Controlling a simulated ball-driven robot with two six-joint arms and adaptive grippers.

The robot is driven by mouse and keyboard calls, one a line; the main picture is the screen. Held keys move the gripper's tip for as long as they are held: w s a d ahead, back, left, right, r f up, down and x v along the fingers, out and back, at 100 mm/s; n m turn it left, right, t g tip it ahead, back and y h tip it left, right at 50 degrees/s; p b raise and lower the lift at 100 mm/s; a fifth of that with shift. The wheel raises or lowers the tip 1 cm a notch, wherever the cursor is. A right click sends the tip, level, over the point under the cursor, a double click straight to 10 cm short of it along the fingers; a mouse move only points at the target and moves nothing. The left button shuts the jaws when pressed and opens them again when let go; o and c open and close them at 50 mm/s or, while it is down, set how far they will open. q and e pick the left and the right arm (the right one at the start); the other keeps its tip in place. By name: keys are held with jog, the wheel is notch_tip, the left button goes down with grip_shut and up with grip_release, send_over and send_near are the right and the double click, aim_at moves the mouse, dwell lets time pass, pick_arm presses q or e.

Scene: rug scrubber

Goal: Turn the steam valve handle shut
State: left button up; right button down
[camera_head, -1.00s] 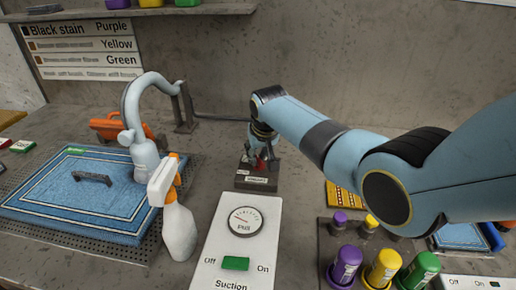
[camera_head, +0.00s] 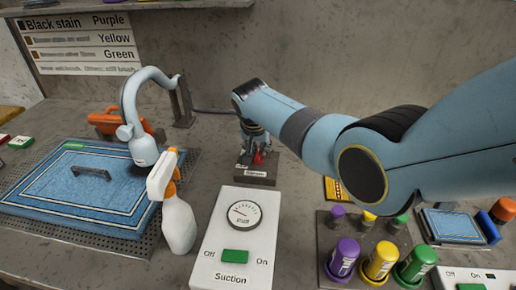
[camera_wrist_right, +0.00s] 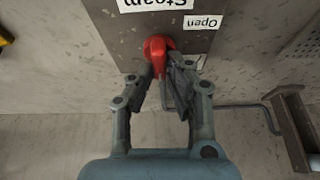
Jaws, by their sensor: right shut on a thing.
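The red steam valve handle (camera_wrist_right: 158,52) sits on a dark base plate (camera_wrist_right: 120,38) with "Steam" and "Open" labels in the right wrist view. In the head view the red handle (camera_head: 259,158) shows at the back middle of the bench, on its dark block (camera_head: 256,176). My right gripper (camera_wrist_right: 164,78) is shut on the handle, with its fingers on either side of the handle's lower part. In the head view my right gripper (camera_head: 254,150) points down onto the valve, partly hidden by my wrist. My left gripper is not in view.
In front of the valve stands a white suction panel (camera_head: 212,262) with a gauge. A spray bottle (camera_head: 178,222) and a blue rug (camera_head: 60,207) on a perforated tray are left. Coloured bottles (camera_head: 380,262) stand right. A grey hose nozzle (camera_head: 143,150) hangs over the rug.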

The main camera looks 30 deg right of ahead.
jog(key=shift+s+a+f, duration=0.1)
jog(key=shift+s+f, duration=0.25)
jog(key=shift+f, duration=0.1)
jog(key=c, duration=1.4)
grip_release()
jog(key=shift+o, duration=0.4)
jog(key=shift+w, duration=0.15)
jog(key=shift+r, duration=0.1)
jog(key=shift+r, duration=0.4)
jog(key=v, duration=1.1)
jog(key=shift+r, duration=0.1)
